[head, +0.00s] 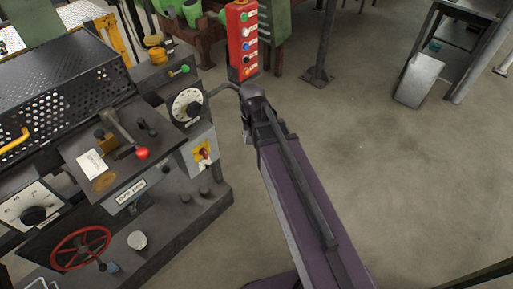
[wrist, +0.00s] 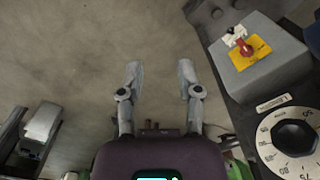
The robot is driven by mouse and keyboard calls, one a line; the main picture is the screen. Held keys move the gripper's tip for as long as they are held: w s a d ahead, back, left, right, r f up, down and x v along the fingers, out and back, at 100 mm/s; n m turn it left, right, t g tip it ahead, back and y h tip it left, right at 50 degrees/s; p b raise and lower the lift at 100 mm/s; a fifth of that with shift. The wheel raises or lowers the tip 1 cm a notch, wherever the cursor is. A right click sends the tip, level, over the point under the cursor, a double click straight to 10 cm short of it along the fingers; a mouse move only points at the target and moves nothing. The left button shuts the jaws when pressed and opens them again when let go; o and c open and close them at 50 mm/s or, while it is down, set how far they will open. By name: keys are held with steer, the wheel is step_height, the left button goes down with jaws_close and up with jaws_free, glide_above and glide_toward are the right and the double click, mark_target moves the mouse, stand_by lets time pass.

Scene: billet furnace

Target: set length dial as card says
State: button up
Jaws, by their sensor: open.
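A round white dial (head: 187,104) with a black knob is on the right end face of the dark machine. It also shows at the right edge of the wrist view (wrist: 293,138), with numbers around its knob and a small label plate above it. A white card (head: 92,165) lies on the machine's sloped panel; its writing is too small to read. Another dial (head: 33,214) with a black knob is at the lower left.
A yellow plate with a red switch (head: 201,152) sits below the dial. A red lever knob (head: 142,153) and red handwheel (head: 80,247) are on the machine. A red button box (head: 242,40) stands behind. The floor at right is clear up to a metal table (head: 455,50).

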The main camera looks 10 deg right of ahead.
steer(key=shift+s+d+f+n+b, duration=0.45)
steer(key=shift+s+d+f, duration=0.25)
steer(key=shift+s, duration=0.25)
steer(key=shift+n, duration=0.75)
steer(key=s, duration=0.1)
steer(key=s+d, duration=0.1)
steer(key=s, duration=0.1)
steer(key=s+d, duration=0.1)
steer(key=shift+s+d, duration=0.1)
steer(key=shift+s, duration=0.05)
